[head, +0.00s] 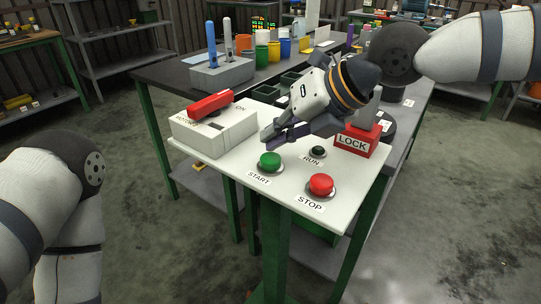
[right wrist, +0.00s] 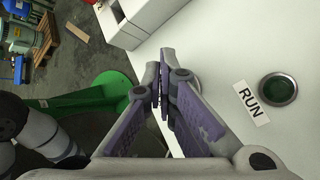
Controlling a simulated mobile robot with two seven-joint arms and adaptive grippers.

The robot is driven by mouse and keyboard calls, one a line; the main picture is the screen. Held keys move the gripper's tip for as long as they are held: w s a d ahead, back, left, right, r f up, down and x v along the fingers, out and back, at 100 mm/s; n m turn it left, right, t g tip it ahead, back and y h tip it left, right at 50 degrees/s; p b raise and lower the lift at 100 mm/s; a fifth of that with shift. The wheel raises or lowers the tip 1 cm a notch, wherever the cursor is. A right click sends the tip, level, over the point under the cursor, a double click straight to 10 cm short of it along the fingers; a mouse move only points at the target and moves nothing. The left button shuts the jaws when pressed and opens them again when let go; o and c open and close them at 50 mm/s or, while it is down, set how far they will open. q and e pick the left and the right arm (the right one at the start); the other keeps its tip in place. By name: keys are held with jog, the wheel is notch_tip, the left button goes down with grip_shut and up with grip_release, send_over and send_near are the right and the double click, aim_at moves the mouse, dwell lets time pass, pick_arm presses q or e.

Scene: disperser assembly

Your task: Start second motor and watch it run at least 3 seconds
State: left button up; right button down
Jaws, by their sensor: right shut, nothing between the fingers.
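The green START button (head: 270,161) sits at the front left of a white panel (head: 345,200). The red STOP button (head: 321,185) is to its right, at the front. The RUN lamp (head: 318,151) looks dark green and unlit; it also shows in the right wrist view (right wrist: 278,89). A white switch box (head: 215,135) with a red lever (head: 211,104) stands at the panel's left; its "ON" mark is near the lever's right end. My right gripper (head: 268,138) is shut and empty, just above and behind the START button. In the right wrist view its fingers (right wrist: 162,92) hide most of that button.
A red LOCK block (head: 356,140) stands at the panel's right edge, close to my right gripper. Behind is a dark workbench (head: 180,75) with a grey tool holder (head: 222,74) and several coloured cups. The panel's front edge is clear.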

aim_at(274, 156)
jog(key=shift+f, duration=0.15)
dwell(0.3)
jog(key=shift+f, duration=0.3)
jog(key=shift+f, duration=0.95)
dwell(0.8)
jog(key=shift+r, duration=1.35)
jog(key=shift+r+p, duration=0.35)
jog(key=shift+r, duration=2.2)
